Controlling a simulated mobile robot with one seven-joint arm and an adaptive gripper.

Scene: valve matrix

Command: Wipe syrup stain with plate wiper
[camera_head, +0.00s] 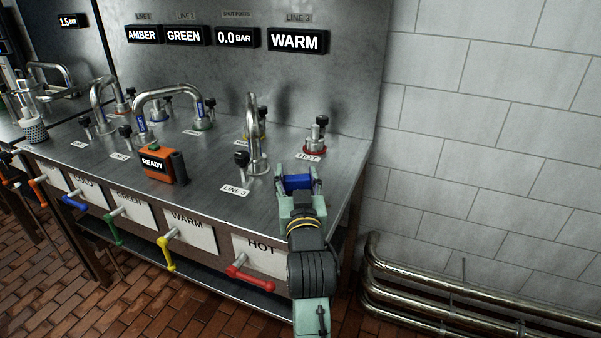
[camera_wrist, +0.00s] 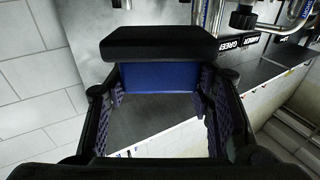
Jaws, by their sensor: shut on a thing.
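My gripper (camera_head: 299,180) is at the right end of the steel counter (camera_head: 205,178), in front of the red-ringed HOT port. Its fingers are shut on a blue block, which I take to be the plate wiper (camera_head: 297,183). In the wrist view my gripper (camera_wrist: 158,88) has a finger on each side of the wiper's blue face (camera_wrist: 158,78). A black bar, apparently part of the wiper, lies across the top of that face. Whether the wiper touches the counter, I cannot tell. I make out no syrup stain in either view.
The HOT port (camera_head: 316,138) stands just behind my gripper. A bent steel pipe (camera_head: 254,140) rises to its left at LINE 3. An orange READY box (camera_head: 160,164) sits further left. Coloured handles, including a red one (camera_head: 250,279), stick out in front. Steel pipes (camera_head: 440,295) run along the right wall.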

